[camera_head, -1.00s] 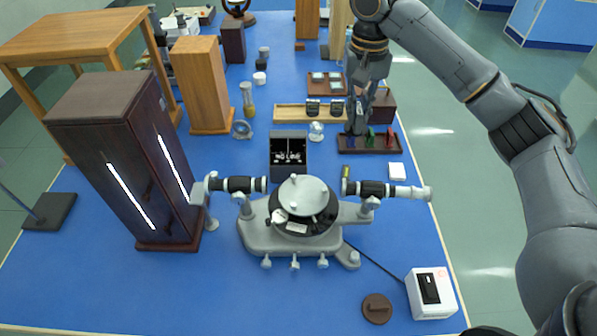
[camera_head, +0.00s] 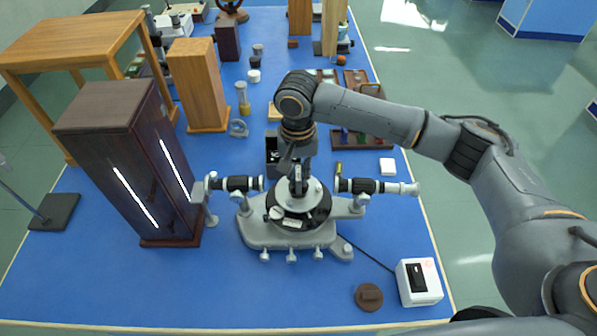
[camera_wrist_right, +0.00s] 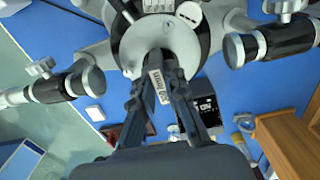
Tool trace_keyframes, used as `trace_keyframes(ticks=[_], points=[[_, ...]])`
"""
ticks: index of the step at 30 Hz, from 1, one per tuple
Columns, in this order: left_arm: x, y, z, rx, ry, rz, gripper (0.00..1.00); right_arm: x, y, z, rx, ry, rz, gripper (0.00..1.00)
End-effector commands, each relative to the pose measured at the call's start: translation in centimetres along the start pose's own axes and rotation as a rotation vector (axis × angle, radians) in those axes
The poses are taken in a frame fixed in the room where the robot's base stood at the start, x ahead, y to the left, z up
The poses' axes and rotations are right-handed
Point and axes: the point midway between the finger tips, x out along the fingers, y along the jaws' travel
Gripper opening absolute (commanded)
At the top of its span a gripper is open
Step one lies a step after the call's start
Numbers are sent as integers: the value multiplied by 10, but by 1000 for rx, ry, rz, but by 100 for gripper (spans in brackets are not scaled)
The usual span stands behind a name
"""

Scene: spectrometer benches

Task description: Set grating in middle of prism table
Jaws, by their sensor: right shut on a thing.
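The prism table (camera_head: 316,195) is the pale round disc on top of the grey spectrometer (camera_head: 262,231). It also shows in the right wrist view (camera_wrist_right: 186,42). My right gripper (camera_head: 298,184) points down over the disc. In the right wrist view my right gripper (camera_wrist_right: 162,62) is shut on the grating (camera_wrist_right: 157,88), a small piece with a printed white label. The grating is over or near the table's middle. I cannot tell whether it touches the surface. The fingers hide most of it in the head view. My left gripper is not in view.
A telescope tube (camera_head: 378,187) and another tube (camera_head: 238,184) flank the table. A dark lamp cabinet (camera_head: 125,160) stands at left. A white box (camera_head: 418,282) and a brown disc (camera_head: 368,297) lie at front right.

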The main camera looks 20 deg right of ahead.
Motion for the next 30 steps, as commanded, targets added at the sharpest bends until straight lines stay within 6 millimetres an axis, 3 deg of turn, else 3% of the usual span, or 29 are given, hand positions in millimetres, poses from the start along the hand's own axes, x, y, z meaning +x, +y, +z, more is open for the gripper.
trace_keyframes(ticks=[12, 13, 16, 26, 30], points=[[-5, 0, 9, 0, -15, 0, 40, 8, 0, 0, 0, 0, -1, 0], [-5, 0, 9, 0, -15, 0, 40, 9, 0, 0, 0, 0, -1, 14], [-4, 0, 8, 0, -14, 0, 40, 9, 0, 0, 0, 1, -1, 35], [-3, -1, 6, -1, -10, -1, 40, 8, 0, -1, 0, 2, -1, 35], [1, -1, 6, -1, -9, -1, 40, -5, 0, -1, 0, 4, -3, 35]])
